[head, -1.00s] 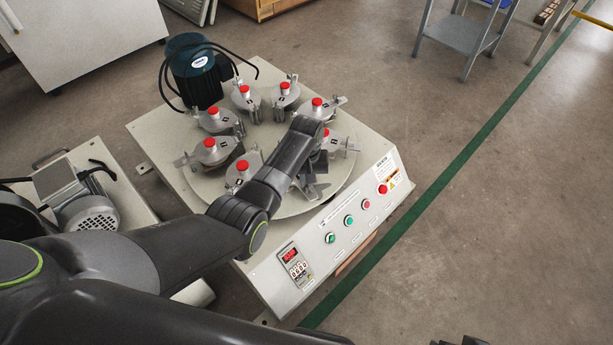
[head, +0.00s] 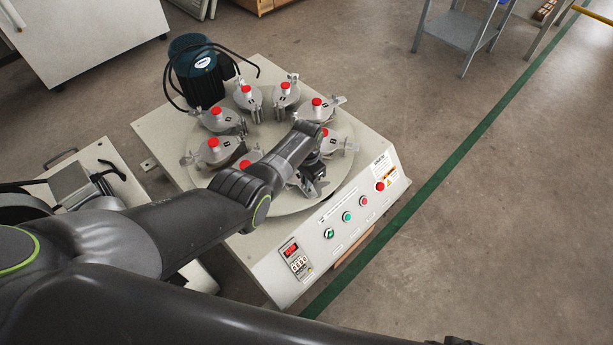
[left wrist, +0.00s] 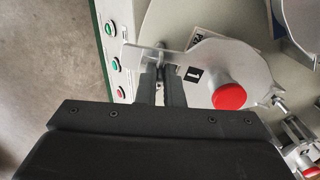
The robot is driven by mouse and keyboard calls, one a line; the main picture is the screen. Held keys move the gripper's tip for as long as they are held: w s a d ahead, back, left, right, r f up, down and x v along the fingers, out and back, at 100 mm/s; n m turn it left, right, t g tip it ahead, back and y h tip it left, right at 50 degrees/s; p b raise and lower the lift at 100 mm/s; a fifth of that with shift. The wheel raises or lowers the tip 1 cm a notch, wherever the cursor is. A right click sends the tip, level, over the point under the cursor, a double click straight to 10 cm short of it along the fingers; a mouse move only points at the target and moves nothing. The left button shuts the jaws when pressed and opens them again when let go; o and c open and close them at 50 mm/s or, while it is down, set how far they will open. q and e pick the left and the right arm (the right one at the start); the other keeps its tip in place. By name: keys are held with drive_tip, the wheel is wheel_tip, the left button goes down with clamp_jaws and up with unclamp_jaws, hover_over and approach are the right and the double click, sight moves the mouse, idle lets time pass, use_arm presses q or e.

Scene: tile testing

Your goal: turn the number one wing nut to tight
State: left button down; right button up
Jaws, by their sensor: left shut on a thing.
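The number one clamp (left wrist: 212,62) is a grey metal plate with a "1" label and a red knob (left wrist: 229,96) in the left wrist view. My left gripper (left wrist: 161,84) is at the end of this plate beside the label. Its two fingers are shut on the number one wing nut (left wrist: 161,62), which is mostly hidden between them. In the head view my left gripper (head: 312,186) is low over the front of the round disc (head: 285,205), and my arm hides much of the clamp there. A dark part at the bottom edge may be my right gripper (head: 457,341).
Several similar clamps with red knobs (head: 316,102) ring the disc close to my left gripper. A dark motor (head: 197,72) stands at the back. The sloped control panel (head: 330,235) with buttons is in front.

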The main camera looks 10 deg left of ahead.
use_arm(q)
drive_tip(key=shift+m, duration=1.2)
use_arm(e)
drive_tip(key=shift+s+f, duration=0.15)
drive_tip(key=shift+f, duration=0.3)
drive_tip(key=shift+w, duration=0.3)
use_arm(q)
drive_tip(key=c, duration=1.6)
unclamp_jaws()
drive_tip(key=shift+o, duration=0.2)
use_arm(e)
drive_tip(key=shift+s+r, duration=0.1)
drive_tip(key=shift+s, duration=0.05)
drive_tip(key=shift+s+d, duration=0.1)
